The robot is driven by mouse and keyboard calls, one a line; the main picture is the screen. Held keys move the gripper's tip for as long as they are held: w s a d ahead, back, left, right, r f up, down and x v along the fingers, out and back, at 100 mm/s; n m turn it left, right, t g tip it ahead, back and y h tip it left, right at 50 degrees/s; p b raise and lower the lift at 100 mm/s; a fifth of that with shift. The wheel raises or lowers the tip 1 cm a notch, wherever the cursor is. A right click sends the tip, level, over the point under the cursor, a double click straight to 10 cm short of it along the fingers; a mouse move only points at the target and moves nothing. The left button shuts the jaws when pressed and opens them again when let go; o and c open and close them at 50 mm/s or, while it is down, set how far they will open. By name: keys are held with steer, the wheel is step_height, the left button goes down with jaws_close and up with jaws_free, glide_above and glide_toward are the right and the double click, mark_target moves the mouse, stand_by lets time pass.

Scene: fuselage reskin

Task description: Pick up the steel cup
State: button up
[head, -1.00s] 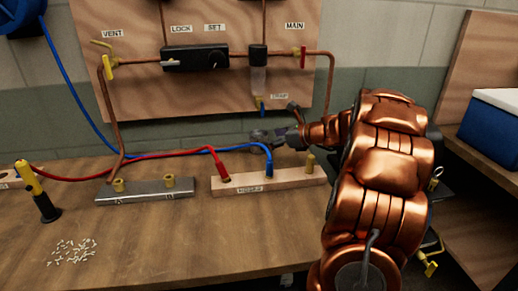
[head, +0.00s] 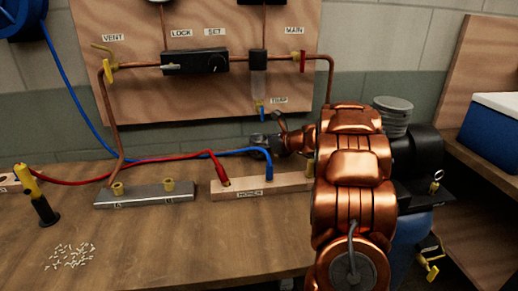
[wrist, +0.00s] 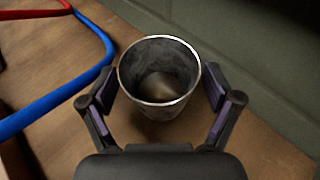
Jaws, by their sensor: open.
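The steel cup (wrist: 160,82) stands upright on the wooden bench in the wrist view, its open mouth facing up toward the camera. My gripper (wrist: 161,100) is open, with one finger on the left of the cup and one on the right. The fingers appear to straddle the cup; I cannot tell whether either touches it. In the head view my gripper (head: 262,142) is small and dark, near the back of the bench below the panel, and the cup cannot be made out there.
A red hose (head: 120,165) and a blue hose (head: 245,151) run to a wooden manifold block (head: 245,190) in front of my gripper. A metal block (head: 145,196) with brass fittings lies left. The wall and pipe panel (head: 200,95) are close behind. Small loose pieces (head: 70,256) lie front left.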

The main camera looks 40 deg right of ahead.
steer(key=c, duration=1.4)
